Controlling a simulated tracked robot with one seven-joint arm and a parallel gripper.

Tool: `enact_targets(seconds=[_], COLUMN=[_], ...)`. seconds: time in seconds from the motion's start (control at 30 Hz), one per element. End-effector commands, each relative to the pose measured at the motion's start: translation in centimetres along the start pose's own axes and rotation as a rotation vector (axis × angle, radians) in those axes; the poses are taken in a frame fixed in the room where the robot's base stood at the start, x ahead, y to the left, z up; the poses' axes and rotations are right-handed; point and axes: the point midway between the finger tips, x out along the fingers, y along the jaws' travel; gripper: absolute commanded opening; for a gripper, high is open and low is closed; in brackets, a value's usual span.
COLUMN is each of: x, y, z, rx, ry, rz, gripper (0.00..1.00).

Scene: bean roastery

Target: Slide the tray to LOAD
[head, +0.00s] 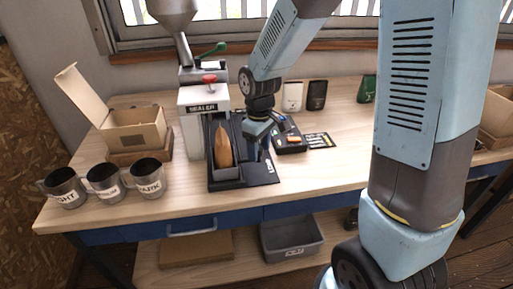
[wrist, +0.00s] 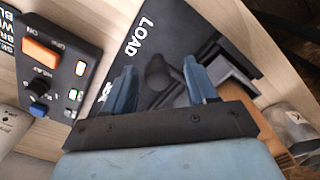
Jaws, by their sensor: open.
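A grey tray (head: 228,174) holds an upright brown bag (head: 222,146) on a black base plate (head: 262,174) beside the sealer (head: 205,100). In the wrist view, part of the dark tray (wrist: 232,72) shows right of the fingers, with a brown piece, probably the bag (wrist: 284,134), at lower right. The white LOAD marking (wrist: 138,37) lies on the black plate. My gripper (head: 257,155) is over the plate, right of the bag, pointing down. In the wrist view, my gripper (wrist: 160,64) is open, with a dark rounded knob (wrist: 158,72) visible between its fingers; contact cannot be told.
A control box (head: 290,142) with an orange switch and coloured knobs stands right of the plate. Three labelled metal cups (head: 103,182) and an open carton (head: 136,128) stand at left. Small pouches (head: 317,94) line the back. The front right table top is clear.

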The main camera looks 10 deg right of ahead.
Motion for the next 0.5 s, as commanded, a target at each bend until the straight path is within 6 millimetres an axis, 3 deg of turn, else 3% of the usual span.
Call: enact_targets(seconds=[0.17,0.5], x=[-1.5,-7.9], y=[0.1,0.1], z=[-0.1,-0.1], rx=[0.000,0.001], ry=[0.003,0.005], rz=[0.002,0.003], gripper=[0.57,0.57])
